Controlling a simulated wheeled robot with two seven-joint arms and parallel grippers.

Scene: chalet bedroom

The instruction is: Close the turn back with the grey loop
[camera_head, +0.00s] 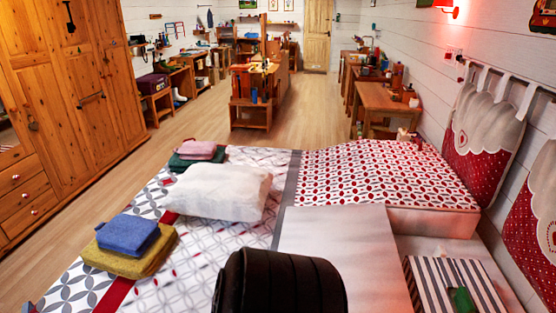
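The bed cover (215,247) lies across the bed with a grey and white leaf pattern. A grey band (289,187) runs along its right edge. To the right of the band, the far part shows a red and white patterned face (385,172) and the near part a plain pale face (340,238). I cannot tell for sure which part is the turn back. No grey loop can be made out. A black ribbed part of my own body covers the near middle of the bed and hides what is under it. Neither gripper shows.
A white pillow (218,191) lies on the cover. Folded yellow (130,260) and blue (127,235) cloths lie at left, pink (197,151) and green ones farther back. A striped box (470,280) stands at right. A wooden wardrobe (65,90) borders the clear floor.

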